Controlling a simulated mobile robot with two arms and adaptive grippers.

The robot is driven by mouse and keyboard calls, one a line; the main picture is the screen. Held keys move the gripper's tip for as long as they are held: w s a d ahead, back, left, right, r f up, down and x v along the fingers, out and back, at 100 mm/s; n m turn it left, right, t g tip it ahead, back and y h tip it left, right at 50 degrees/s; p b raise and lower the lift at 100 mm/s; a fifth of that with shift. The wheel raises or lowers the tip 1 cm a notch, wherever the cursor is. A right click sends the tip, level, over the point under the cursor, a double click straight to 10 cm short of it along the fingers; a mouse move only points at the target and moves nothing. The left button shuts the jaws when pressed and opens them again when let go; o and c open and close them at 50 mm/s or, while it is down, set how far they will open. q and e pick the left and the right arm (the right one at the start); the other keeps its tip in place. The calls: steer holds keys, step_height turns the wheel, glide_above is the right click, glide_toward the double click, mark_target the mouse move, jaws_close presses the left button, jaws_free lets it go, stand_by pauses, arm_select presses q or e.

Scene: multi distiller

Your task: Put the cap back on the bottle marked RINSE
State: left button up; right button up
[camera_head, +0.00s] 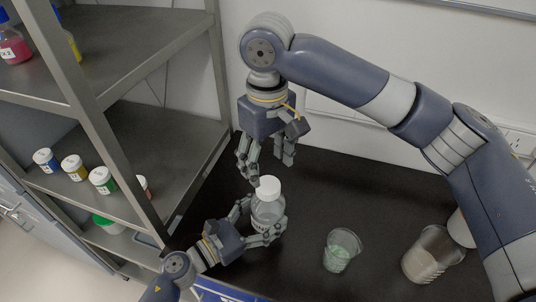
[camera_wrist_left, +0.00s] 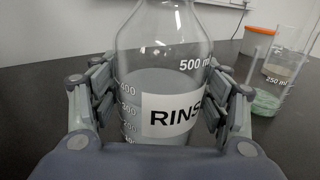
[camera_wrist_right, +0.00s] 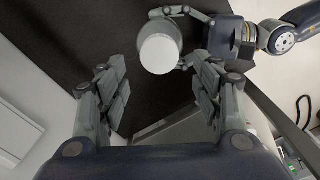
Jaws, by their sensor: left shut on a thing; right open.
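The clear bottle marked RINSE (camera_head: 268,211) stands upright on the black bench; its label and graduations show in the left wrist view (camera_wrist_left: 160,75). A white cap (camera_head: 268,186) sits at its mouth; I cannot tell whether it is screwed down. My left gripper (camera_head: 260,224) is shut around the bottle's body from the side. My right gripper (camera_head: 268,166) is open, empty and pointing down, just above and behind the cap. In the right wrist view the cap (camera_wrist_right: 159,53) lies beyond the open fingers, apart from them. The bottle's neck top is cut off in the left wrist view.
A small beaker with pale green contents (camera_head: 341,250) and a larger beaker with beige contents (camera_head: 431,256) stand right of the bottle. A grey shelf rack (camera_head: 140,135) with several capped bottles is at left. Clear bench lies between the bottle and beakers.

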mark_target(268, 184)
steer(key=n, duration=0.7)
steer(key=shift+r, duration=0.25)
steer(key=n, duration=0.3)
steer(key=shift+r+n, duration=0.15)
steer(key=shift+n, duration=0.25)
steer(key=n, duration=0.4)
steer(key=shift+d+r+n, duration=0.1)
steer(key=shift+r+n, duration=0.05)
steer(key=shift+n, duration=0.15)
steer(key=shift+f, duration=4.05)
